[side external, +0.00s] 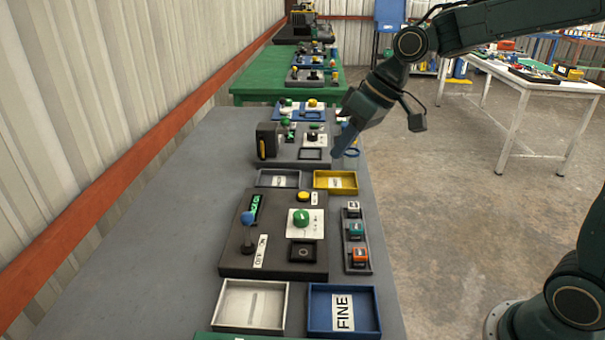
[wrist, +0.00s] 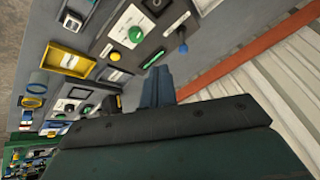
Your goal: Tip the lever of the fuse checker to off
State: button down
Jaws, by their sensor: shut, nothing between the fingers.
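A dark panel (side external: 225,262) on the near half of the grey bench carries a lever with a blue ball knob (side external: 248,217); I take it as the fuse checker. The lever stands roughly upright; its exact tilt is hard to tell. A green button (side external: 301,217), a small green-lit display and a dark square socket sit on the panel. In the wrist view the blue knob (wrist: 183,48) shows beyond my fingertips, near the green button (wrist: 135,33). My gripper (side external: 346,136) is shut and empty, above the bench's right edge, beyond the panel and apart from the lever.
A rack (side external: 345,238) with three small labelled blocks lies right of the panel. A white tray (side external: 284,306) and a blue FINE tray (side external: 366,330) stand in front; a yellow tray (side external: 350,189) behind. Another panel (side external: 291,155) stands farther back. The bench's left side is clear.

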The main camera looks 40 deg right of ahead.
aim_at(247, 229)
jog(key=w+f+g+y, duration=0.1)
jog(key=w+f+y, duration=0.2)
jog(key=w+f, duration=0.5)
jog(key=shift+w+a+n, duration=0.35)
jog(key=shift+w+n, duration=0.05)
jog(key=shift+w, duration=0.85)
jog(key=shift+a+f, duration=0.1)
jog(key=shift+f, duration=0.05)
jog(key=x, duration=0.9)
jog(key=shift+a+f, duration=0.1)
jog(key=shift+f, duration=0.1)
jog(key=shift+s+a, duration=0.1)
jog(key=shift+a, duration=0.95)
jog(key=shift+s+a+r, duration=0.1)
jog(key=shift+s+a, duration=0.1)
jog(key=shift+a, duration=0.75)
